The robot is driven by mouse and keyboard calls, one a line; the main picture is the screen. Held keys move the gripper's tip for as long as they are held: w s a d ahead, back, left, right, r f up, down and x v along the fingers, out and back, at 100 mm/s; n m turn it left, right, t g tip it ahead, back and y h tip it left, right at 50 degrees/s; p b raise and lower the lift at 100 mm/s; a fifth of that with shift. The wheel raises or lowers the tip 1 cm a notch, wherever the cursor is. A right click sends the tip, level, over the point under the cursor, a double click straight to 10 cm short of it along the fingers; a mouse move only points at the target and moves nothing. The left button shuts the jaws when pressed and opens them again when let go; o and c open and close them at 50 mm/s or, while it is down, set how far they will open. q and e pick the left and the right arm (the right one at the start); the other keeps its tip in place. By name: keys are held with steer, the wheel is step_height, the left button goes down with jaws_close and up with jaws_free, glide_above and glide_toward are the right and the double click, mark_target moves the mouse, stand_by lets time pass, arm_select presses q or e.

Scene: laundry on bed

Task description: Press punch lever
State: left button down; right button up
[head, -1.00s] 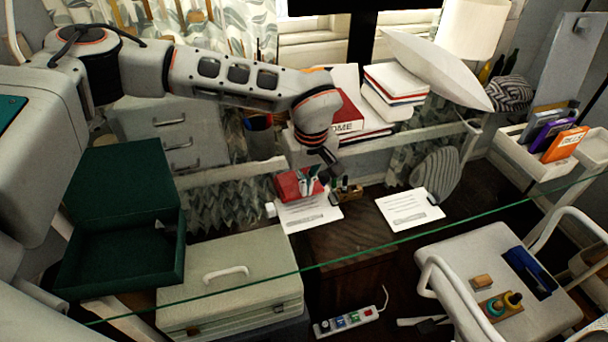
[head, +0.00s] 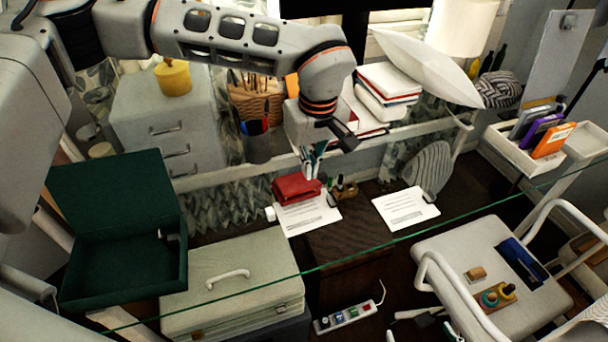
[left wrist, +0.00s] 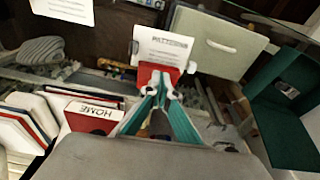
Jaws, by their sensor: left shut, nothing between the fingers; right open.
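The red hole punch (head: 297,187) sits on the desk at the back edge of a white printed sheet (head: 306,213). In the left wrist view the punch (left wrist: 157,73) shows partly behind my fingers, with the sheet (left wrist: 162,48) beyond it. My left gripper (head: 312,172) is shut and empty, pointing down just above the punch. Its teal fingers (left wrist: 159,92) come together over the punch in the wrist view. I cannot tell whether the fingertips touch the lever. My right gripper is not in view.
A second sheet (head: 406,208) lies to the right. A small tape dispenser (head: 346,188) stands close right of the punch. A red book marked HOME (left wrist: 92,115) and other books are behind. A green open box (head: 120,270) and a beige case (head: 232,270) are at the left front.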

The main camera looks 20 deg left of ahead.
arm_select(q)
steer(key=r, duration=0.2)
steer(key=s+r, duration=0.1)
steer(key=shift+d+r, duration=0.15)
steer(key=shift+d, duration=0.25)
arm_select(e)
steer(key=shift+s+d+f, duration=0.1)
steer(key=shift+s+f, duration=0.1)
steer(key=shift+f, duration=0.15)
steer(key=shift+w+r, duration=0.15)
steer(key=shift+r, duration=0.15)
arm_select(q)
steer(key=shift+s, duration=0.15)
arm_select(e)
steer(key=shift+f, duration=0.15)
